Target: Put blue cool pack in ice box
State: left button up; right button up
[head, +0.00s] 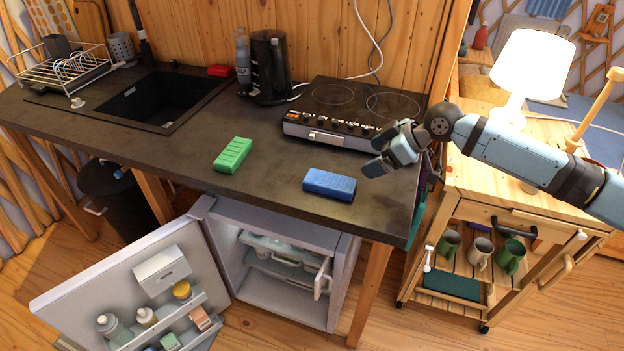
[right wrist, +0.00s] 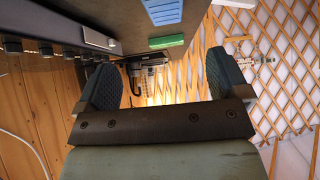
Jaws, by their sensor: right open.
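The blue cool pack (head: 330,184) lies flat on the dark counter near its front edge. It also shows at the top of the right wrist view (right wrist: 162,10). My right gripper (head: 375,155) is open and empty, above the counter to the right of the blue pack and apart from it. Its two fingers (right wrist: 165,80) stand wide apart in the right wrist view. Under the counter, a small fridge (head: 342,270) stands with its door open. Inside its top, what looks like the ice box (head: 270,250) has its small flap (head: 323,278) swung open. My left gripper is not in view.
A green pack (head: 233,155) lies left of the blue one. The open fridge door (head: 75,288) fills the lower left. A wooden trolley (head: 470,205) with a lamp (head: 530,65) stands right.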

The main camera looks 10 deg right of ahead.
send_near(331, 180)
jog(key=x, duration=0.3)
jog(key=shift+w, duration=0.45)
jog(key=x, duration=0.5)
jog(key=shift+s+a+f+p, duration=0.25)
jog(key=shift+s+p, duration=0.05)
jog(key=shift+p, duration=0.05)
jog(key=shift+w+a+f, duration=0.2)
jog(key=shift+f, duration=0.15)
jog(key=c, duration=1.2)
jog(key=shift+r, duration=0.15)
